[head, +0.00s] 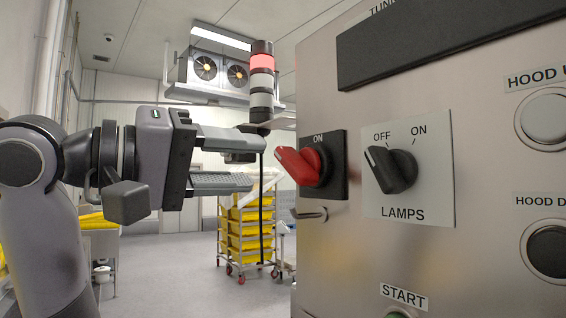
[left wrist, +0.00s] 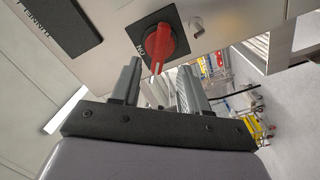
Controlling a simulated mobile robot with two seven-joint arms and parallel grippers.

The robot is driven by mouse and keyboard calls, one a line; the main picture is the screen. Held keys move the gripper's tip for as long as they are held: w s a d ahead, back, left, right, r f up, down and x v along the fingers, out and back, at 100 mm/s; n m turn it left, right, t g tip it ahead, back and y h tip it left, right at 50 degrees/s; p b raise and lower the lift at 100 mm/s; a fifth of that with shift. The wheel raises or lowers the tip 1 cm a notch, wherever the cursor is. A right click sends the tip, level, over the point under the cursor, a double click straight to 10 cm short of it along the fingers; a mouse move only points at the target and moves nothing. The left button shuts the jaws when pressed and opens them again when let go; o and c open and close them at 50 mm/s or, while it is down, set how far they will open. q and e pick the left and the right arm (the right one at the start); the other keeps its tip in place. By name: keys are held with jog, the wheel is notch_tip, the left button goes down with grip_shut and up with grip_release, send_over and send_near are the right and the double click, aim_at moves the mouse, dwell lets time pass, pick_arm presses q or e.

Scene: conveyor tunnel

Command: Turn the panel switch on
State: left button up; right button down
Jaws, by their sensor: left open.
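A red rotary switch (head: 305,165) sits on a black plate marked ON at its top, on the left side of the steel panel. Its handle sticks out to the left, not up at the ON mark. The left wrist view also shows the red switch (left wrist: 158,42), with its handle end pointing towards the space between my fingers. My left gripper (head: 246,161) is open and empty, just left of the red switch, its fingers aimed at it. In the left wrist view my left gripper (left wrist: 160,78) shows a finger on each side of the handle's line. Contact is not visible. My right gripper is not in view.
A black LAMPS knob (head: 391,170) with OFF and ON marks is right of the red switch. HOOD buttons (head: 545,117) are further right. A stack light (head: 261,75) and a cart of yellow crates (head: 247,230) stand behind. A small metal handle (head: 309,214) projects below the switch.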

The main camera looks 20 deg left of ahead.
aim_at(286, 165)
pick_arm(q)
jog(key=p+x, duration=0.1)
jog(key=x, duration=0.5)
grip_shut()
